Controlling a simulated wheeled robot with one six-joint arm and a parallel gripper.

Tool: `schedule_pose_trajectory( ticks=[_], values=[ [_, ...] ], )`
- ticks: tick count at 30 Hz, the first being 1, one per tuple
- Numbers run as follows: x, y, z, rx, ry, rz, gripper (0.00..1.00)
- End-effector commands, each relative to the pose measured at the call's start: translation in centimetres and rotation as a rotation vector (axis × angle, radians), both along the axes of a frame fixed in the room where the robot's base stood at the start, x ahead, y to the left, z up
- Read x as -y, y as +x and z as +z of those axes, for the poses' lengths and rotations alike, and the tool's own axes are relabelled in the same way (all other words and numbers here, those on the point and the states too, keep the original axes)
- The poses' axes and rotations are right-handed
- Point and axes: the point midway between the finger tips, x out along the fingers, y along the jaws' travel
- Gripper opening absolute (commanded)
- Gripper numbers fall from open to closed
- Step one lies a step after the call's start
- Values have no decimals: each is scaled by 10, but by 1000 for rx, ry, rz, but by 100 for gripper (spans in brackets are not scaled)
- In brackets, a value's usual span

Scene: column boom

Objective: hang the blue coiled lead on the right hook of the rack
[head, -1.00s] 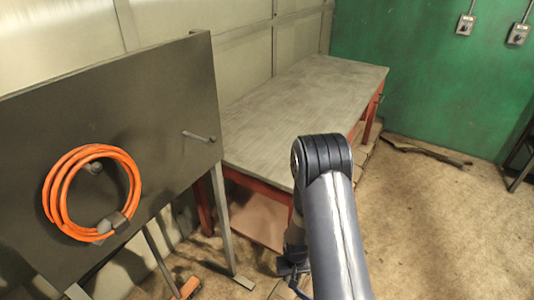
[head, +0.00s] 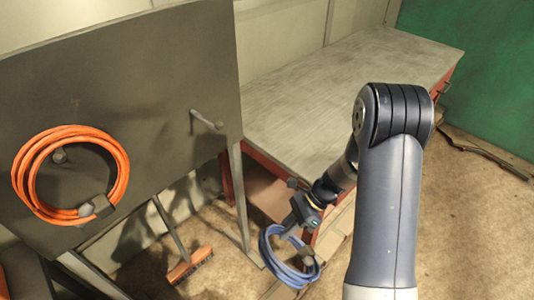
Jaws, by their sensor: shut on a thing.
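The blue coiled lead (head: 270,262) hangs from my gripper (head: 300,218) in the head view, low and in front of the workbench's near end. My gripper is shut on the top of the coil; the fingertips are small and partly hidden by the coil. The rack (head: 150,75) is a dark upright panel at left. Its right hook (head: 206,120) is a bare metal peg, above and left of my gripper. An orange coiled lead (head: 122,165) hangs on the left hook (head: 59,156).
A workbench (head: 340,90) with a grey top and red frame stands behind my arm. The bench top is clear. A dark strip (head: 485,153) lies on the floor at right.

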Motion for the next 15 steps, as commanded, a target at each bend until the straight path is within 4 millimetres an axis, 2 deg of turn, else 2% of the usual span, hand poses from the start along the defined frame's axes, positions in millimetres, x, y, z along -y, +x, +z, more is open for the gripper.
schedule_pose_trajectory(
  ticks=[6,11,15],
  values=[
    [-32,10,53,-87,235,-327,0],
    [-50,21,96,-101,405,-530,0],
    [-60,34,140,-85,554,-687,0]
  ],
)
